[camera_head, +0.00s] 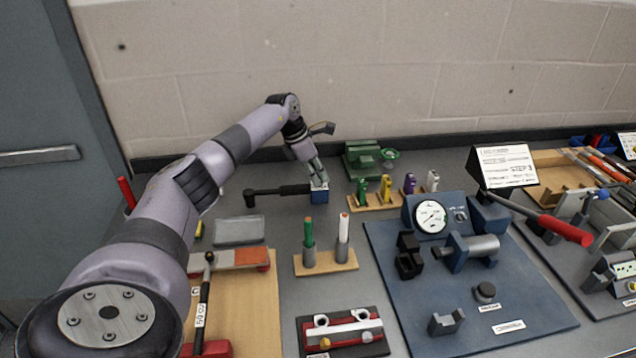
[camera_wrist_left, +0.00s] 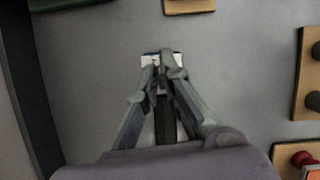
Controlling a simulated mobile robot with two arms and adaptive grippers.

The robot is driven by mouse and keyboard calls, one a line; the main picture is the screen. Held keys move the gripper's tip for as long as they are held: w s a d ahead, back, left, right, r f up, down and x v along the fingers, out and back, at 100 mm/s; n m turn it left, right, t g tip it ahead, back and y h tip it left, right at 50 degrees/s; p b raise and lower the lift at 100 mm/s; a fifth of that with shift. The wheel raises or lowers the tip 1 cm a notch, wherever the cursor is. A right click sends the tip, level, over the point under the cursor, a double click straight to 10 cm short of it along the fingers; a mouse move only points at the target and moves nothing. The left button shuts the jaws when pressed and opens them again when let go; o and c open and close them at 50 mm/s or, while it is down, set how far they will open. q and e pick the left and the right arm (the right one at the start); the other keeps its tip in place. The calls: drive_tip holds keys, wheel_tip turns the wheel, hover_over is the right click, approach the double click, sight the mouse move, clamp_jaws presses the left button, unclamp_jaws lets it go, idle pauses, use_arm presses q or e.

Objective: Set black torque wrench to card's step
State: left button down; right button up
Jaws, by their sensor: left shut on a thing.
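The black torque wrench (camera_head: 278,191) lies on the grey bench, its head to the left and a small blue block with a pale top (camera_head: 320,195) at its right end. My left gripper (camera_head: 319,183) reaches down onto that right end and is shut on it. In the left wrist view the fingertips (camera_wrist_left: 162,73) close at the white-topped block (camera_wrist_left: 151,59), with the dark wrench shaft (camera_wrist_left: 165,120) running between the fingers. The fingers partly hide the block, and its markings are too small to read. The card (camera_head: 507,165) stands tilted at the right; its fine print is unreadable. My right gripper is not in view.
A wooden holder with green and white pegs (camera_head: 326,262) stands in front of the wrench. A blue fixture board with a gauge (camera_head: 432,216) lies to the right, with a red-handled tool (camera_head: 566,229) beyond. Coloured pieces on a wooden rack (camera_head: 390,200) stand close right of my gripper.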

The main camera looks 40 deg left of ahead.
use_arm(q)
drive_tip(key=shift+m+h, duration=0.3)
drive_tip(key=shift+m, duration=0.3)
drive_tip(key=c, duration=1.8)
unclamp_jaws()
drive_tip(key=shift+o, duration=0.2)
drive_tip(key=v, duration=1.2)
drive_tip(key=shift+w, duration=0.15)
